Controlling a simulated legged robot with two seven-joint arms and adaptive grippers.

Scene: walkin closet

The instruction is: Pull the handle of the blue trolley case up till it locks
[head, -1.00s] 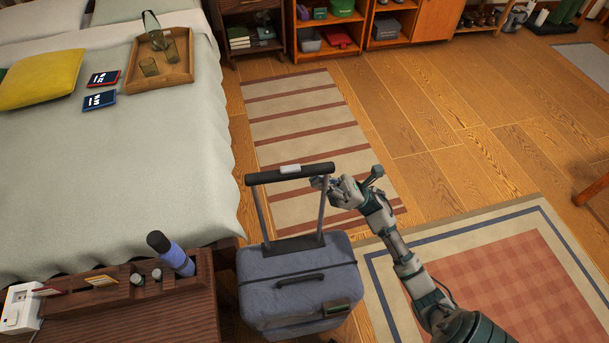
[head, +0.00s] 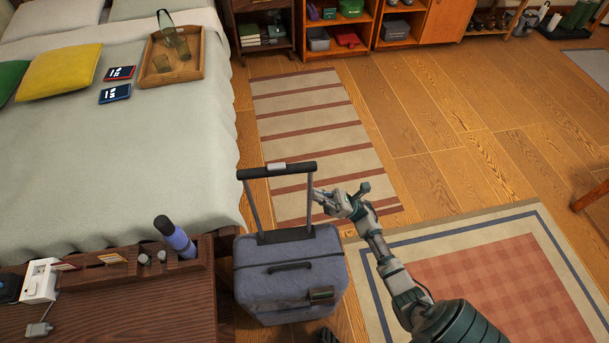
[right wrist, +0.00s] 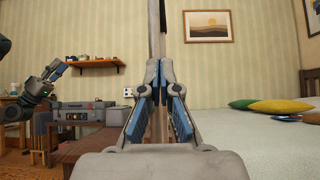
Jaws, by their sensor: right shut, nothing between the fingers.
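The blue trolley case (head: 290,268) stands upright beside the bed in the head view. Its handle (head: 251,173), a black bar on two grey poles, is raised well above the case. My right gripper (head: 319,194) is shut and empty, below the bar's right end and close to the right pole. In the right wrist view its fingers (right wrist: 153,85) point at a vertical pole (right wrist: 157,30), partly hidden by them; contact cannot be told. My left gripper (right wrist: 57,68) shows small at the left of the right wrist view, its jaw state unclear.
The bed (head: 130,160) is left of the case. A wooden desk (head: 130,310) with a blue bottle (head: 175,237) stands close on the case's left. A striped rug (head: 310,120) lies beyond, a checked rug (head: 500,270) on the right. Open floor is at the upper right.

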